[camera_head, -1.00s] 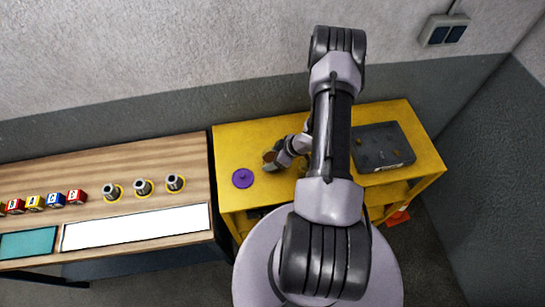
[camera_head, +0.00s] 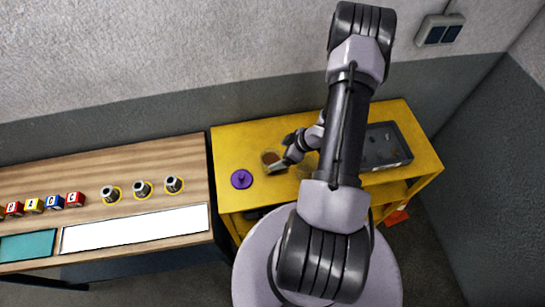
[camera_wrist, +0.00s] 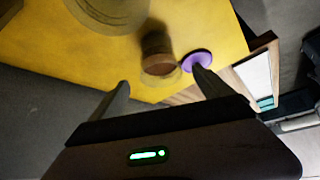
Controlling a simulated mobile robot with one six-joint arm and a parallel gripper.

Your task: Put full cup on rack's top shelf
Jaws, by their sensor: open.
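A small cup with brown contents (camera_head: 270,157) stands on the yellow rack's top (camera_head: 232,140), left of my arm in the head view. In the wrist view the cup (camera_wrist: 157,50) appears beyond my fingertips, roughly between their lines, and looks clear-walled near its rim. My gripper (camera_head: 279,164) is open and empty beside the cup; in the wrist view its two fingers (camera_wrist: 160,80) are spread apart. I cannot tell whether a finger touches the cup. The rack has a lower shelf (camera_head: 385,195) under its yellow top, partly hidden by my arm.
A purple disc with a knob (camera_head: 241,179) lies left of the cup. A round translucent dish (camera_head: 307,167) is partly hidden by my arm. A dark tray (camera_head: 388,146) sits at the rack's right. A wooden table (camera_head: 90,185) with blocks and metal parts adjoins on the left.

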